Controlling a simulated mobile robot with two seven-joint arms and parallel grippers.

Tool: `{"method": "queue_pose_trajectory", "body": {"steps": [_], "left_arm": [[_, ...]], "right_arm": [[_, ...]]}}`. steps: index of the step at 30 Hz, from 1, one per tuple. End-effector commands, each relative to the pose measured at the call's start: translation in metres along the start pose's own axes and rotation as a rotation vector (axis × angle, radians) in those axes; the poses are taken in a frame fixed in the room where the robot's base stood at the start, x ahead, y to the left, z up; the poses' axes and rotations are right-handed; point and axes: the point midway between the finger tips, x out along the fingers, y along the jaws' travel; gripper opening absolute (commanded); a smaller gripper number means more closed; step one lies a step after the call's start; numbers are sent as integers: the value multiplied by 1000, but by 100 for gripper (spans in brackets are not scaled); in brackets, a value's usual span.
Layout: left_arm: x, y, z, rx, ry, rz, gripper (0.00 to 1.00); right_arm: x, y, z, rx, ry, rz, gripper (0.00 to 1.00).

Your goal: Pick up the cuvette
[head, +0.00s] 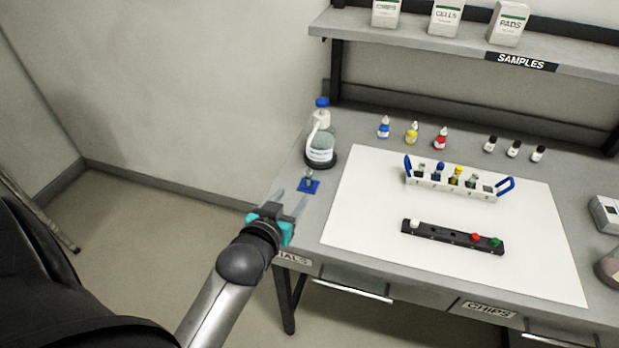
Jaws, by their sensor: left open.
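A small clear piece that looks like a cuvette (309,174) stands on a small blue pad (308,187) near the left edge of the bench. My left gripper (288,193) is open and empty, at the bench's left edge, just left of and nearer than the blue pad. Its pale fingers point toward the back of the bench and do not appear to touch the clear piece. A white rack (450,190) with blue handles holds several small cells, some with blue or yellow tops. My right gripper is out of view.
A wash bottle (320,147) stands just behind the pad. A black strip (453,237) with coloured caps lies on the white mat (365,220). Dropper bottles (412,133) and small black-capped vials (514,149) stand behind. A shelf (430,43) overhangs the back.

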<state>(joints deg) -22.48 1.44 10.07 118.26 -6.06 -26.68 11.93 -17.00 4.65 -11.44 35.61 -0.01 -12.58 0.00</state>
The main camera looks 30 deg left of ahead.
Motion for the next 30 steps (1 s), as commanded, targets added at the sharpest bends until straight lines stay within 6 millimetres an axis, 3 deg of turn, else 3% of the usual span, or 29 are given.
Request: {"method": "queue_pose_trajectory", "body": {"steps": [12,23,30], "left_arm": [[71,0,0,0,0,1,55],[95,-1,-2,1,-1,1,55],[127,-2,-6,2,-3,1,55]], "right_arm": [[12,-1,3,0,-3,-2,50],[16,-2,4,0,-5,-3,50],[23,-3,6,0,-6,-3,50]]}}
